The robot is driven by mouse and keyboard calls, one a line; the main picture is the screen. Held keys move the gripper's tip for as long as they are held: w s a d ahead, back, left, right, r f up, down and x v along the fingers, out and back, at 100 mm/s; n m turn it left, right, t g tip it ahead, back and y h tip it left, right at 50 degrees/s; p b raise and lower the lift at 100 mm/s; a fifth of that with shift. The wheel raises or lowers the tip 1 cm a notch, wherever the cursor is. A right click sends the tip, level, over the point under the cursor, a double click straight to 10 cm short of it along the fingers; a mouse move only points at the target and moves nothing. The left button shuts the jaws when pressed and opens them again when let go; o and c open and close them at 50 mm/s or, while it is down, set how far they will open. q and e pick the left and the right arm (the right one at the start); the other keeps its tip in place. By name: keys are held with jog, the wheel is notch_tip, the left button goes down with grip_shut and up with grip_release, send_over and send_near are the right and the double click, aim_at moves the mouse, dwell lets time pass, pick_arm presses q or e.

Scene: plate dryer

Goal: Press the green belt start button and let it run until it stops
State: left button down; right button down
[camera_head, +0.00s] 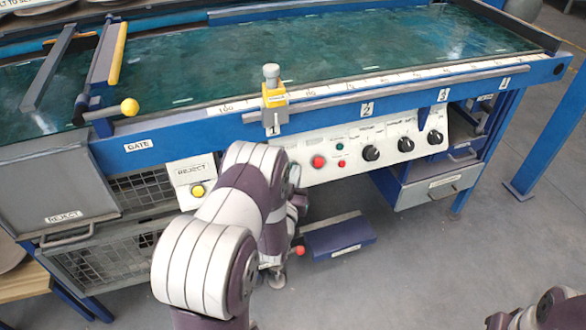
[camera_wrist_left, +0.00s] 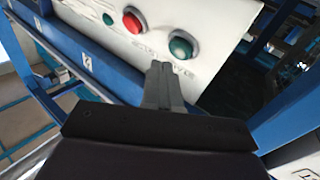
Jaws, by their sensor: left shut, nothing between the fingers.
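In the head view my left arm hides the green button, while the red button (camera_head: 318,161) shows just right of the arm. My left gripper (camera_wrist_left: 160,68) is shut and empty. Its fingertips are close to the green button, a little below and left of it in the wrist view. I cannot tell any contact. The green belt (camera_head: 300,50) lies on top of the blue frame.
A yellow reject button (camera_head: 197,190) is left of my arm. A yellow block (camera_head: 274,97) is on the belt's front rail. A drawer (camera_head: 438,184) hangs at right. Part of my right arm shows bottom right.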

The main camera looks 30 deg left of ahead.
dwell(0.8)
pick_arm(q)
jog(key=shift+w+a+f, duration=0.2)
jog(key=shift+w+a, duration=0.05)
jog(key=shift+a, duration=0.05)
